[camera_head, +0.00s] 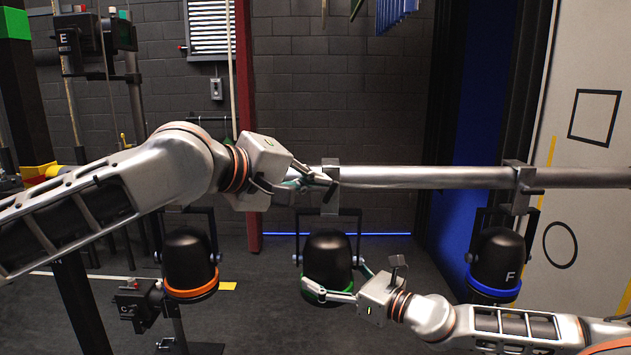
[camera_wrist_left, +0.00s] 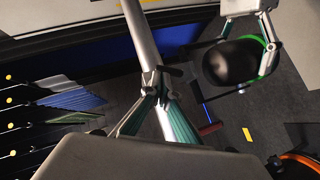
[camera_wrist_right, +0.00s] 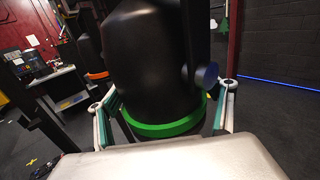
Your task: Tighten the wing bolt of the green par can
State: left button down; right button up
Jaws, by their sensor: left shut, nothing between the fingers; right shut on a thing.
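The green par can (camera_head: 328,262), a black can with a green rim, hangs from the horizontal bar by a clamp (camera_head: 330,166). My left gripper (camera_head: 326,183) is at this clamp, its fingers shut and empty. The fingertips cover the wing bolt area in the head view; I cannot tell if they touch the bolt. The left wrist view shows the clamp (camera_wrist_left: 158,78) just beyond the fingers (camera_wrist_left: 163,98). My right gripper (camera_head: 337,290) is shut on the can's lower end, one finger on each side of the green rim (camera_wrist_right: 168,127).
An orange-rimmed can (camera_head: 190,262) hangs to the left and a blue-rimmed can (camera_head: 497,260) to the right. The bar (camera_head: 430,177) runs across the view, with another clamp (camera_head: 519,185) above the blue can. The floor below is mostly clear.

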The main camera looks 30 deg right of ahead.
pick_arm(q)
jog(key=shift+s+d+r, duration=0.1)
jog(key=shift+s+d, duration=0.5)
jog(key=shift+d, duration=0.25)
dwell(1.1)
jog(key=shift+w+r, duration=0.1)
jog(key=shift+r, duration=0.65)
jog(key=shift+w+a+r, duration=0.15)
jog(key=shift+a+r, duration=0.05)
jog(key=shift+r, duration=0.25)
pick_arm(e)
jog(key=shift+f, duration=0.1)
pick_arm(q)
jog(key=s+a+r, duration=0.3)
jog(key=a+r, duration=0.5)
jog(key=shift+s+r, duration=0.25)
jog(key=shift+r, duration=0.15)
pick_arm(e)
jog(key=o, duration=2.2)
jog(key=shift+c, duration=0.2)
